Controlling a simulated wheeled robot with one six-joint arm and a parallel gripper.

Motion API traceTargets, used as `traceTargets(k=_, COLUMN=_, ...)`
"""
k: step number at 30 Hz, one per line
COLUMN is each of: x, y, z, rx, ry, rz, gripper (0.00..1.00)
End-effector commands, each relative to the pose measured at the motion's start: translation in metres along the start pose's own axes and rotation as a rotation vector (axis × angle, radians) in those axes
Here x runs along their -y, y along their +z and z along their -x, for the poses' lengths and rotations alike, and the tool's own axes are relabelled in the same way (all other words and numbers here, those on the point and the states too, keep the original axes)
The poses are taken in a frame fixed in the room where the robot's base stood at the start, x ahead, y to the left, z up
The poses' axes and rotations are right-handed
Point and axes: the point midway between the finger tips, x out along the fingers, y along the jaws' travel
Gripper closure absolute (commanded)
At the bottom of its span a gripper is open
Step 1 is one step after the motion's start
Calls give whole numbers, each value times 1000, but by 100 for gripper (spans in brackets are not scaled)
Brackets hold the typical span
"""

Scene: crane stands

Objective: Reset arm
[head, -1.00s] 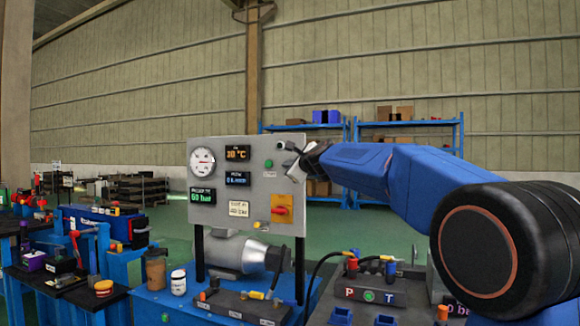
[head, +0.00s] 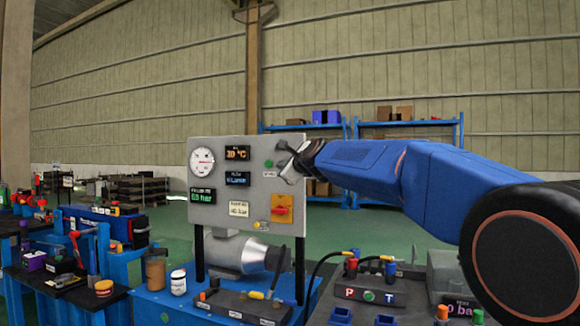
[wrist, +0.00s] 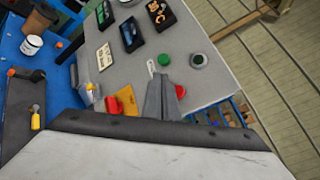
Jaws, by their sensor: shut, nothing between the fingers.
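My gripper (head: 284,170) is at the upper right of the grey control panel (head: 232,208), in front of its face. Its fingers are shut and empty; they also show in the wrist view (wrist: 166,98). A green button (head: 269,163) is just left of the gripper, and shows in the wrist view (wrist: 197,60). A red button (wrist: 180,91) shows beside the fingers in the wrist view; my gripper hides it in the head view. I cannot tell whether the fingers touch the panel. A red-and-yellow rotary switch (head: 281,209) sits below the gripper.
The panel carries a round gauge (head: 202,162) and several displays. A silver motor (head: 243,254) sits below it on the blue bench. A block marked P and T (head: 370,295) with hoses stands at the lower right. Blue shelves (head: 410,125) are far behind.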

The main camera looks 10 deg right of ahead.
Motion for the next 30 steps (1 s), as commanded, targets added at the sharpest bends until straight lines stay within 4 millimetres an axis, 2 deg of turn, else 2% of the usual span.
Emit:
traceTargets(k=20, x=-2, y=-1, z=2, rx=-1, ry=4, rz=11, gripper=100)
traceTargets(k=23, x=-11, y=-5, z=15, rx=-9, ry=29, rz=72, gripper=100)
traceTargets(k=25, x=-24, y=-11, z=32, rx=-19, ry=66, rz=155, gripper=100)
traceTargets(k=30, x=-75, y=-38, z=92, rx=-40, ry=205, rz=449, gripper=100)
